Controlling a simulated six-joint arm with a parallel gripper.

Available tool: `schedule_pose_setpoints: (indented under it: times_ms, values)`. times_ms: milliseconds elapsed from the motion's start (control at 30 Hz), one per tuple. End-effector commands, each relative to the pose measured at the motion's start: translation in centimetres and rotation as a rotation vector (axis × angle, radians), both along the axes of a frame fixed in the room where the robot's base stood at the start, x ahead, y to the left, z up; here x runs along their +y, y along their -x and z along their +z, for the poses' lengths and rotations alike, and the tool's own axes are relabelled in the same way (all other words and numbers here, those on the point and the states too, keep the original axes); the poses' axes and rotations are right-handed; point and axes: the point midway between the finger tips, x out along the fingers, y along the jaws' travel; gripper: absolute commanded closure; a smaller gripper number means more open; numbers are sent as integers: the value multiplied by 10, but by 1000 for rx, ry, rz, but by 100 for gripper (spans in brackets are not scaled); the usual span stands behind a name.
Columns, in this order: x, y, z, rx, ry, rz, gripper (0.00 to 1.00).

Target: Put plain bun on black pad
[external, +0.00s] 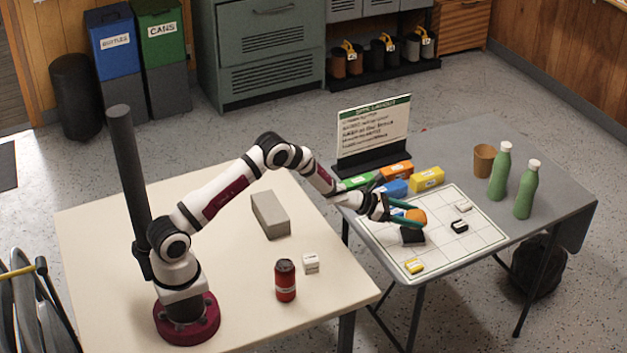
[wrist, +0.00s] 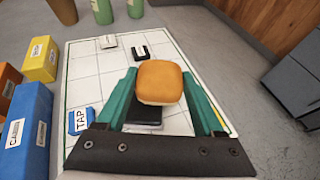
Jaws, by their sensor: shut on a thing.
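The plain bun (external: 417,216), orange-brown and rounded, is held between the teal fingers of my gripper (external: 407,211). In the wrist view the bun (wrist: 160,82) sits between the two fingers (wrist: 158,76), with its pale underside showing. The black pad (external: 411,237) lies on the white gridded sheet, just below and in front of the bun in the external view. In the wrist view the pad (wrist: 143,117) shows partly beneath the bun, which hides some of it. The bun appears to be above the pad, apart from it.
The gridded sheet (external: 482,238) also bears a black block (external: 459,226), a white block (external: 463,207), a yellow block (external: 414,267) and a blue TAP block (wrist: 80,121). Coloured boxes (external: 427,178) and a sign (external: 373,130) stand behind. Green bottles (external: 525,192) and a brown cup (external: 484,161) stand farther right.

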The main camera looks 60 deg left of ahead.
Motion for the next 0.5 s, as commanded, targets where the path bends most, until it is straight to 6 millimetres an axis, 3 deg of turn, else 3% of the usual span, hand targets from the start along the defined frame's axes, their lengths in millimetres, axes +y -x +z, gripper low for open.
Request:
schedule_pose_setpoints:
  times_ms: [100, 300, 500]
  values:
    - [16, -9, -11, 0, 0, 1, 86]
    - [20, -11, -47, 3, 1, 1, 86]
    - [19, -11, -53, 0, 1, 0, 86]
